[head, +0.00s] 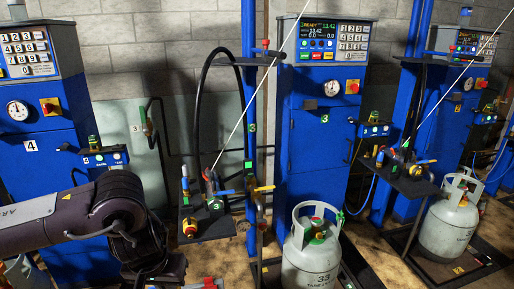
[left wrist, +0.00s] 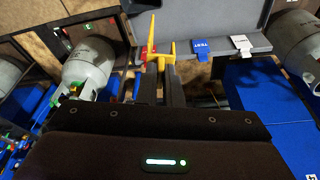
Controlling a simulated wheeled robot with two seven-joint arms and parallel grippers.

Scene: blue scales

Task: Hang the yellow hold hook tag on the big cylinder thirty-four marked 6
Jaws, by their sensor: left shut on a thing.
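In the left wrist view, my left gripper (left wrist: 160,85) is shut on a yellow hook tag (left wrist: 158,56), whose yellow arm sticks up past the fingertips. A small red part shows beside it. In the head view my left gripper (head: 155,268) is low in the picture, left of the middle, and the tag cannot be made out there. A grey cylinder (head: 311,262) marked 33 stands at the bottom middle. Another big grey cylinder (head: 448,228) stands at the right; its marking is unreadable. I cannot tell which cylinder is thirty-four. My right gripper is not in view.
A blue tag (left wrist: 201,47) and a white tag (left wrist: 241,43) hang along a grey shelf edge (left wrist: 280,40), close to the held tag. Blue filling cabinets (head: 322,130) line the wall. A black shelf (head: 215,228) with valves stands between my arm and cylinder 33.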

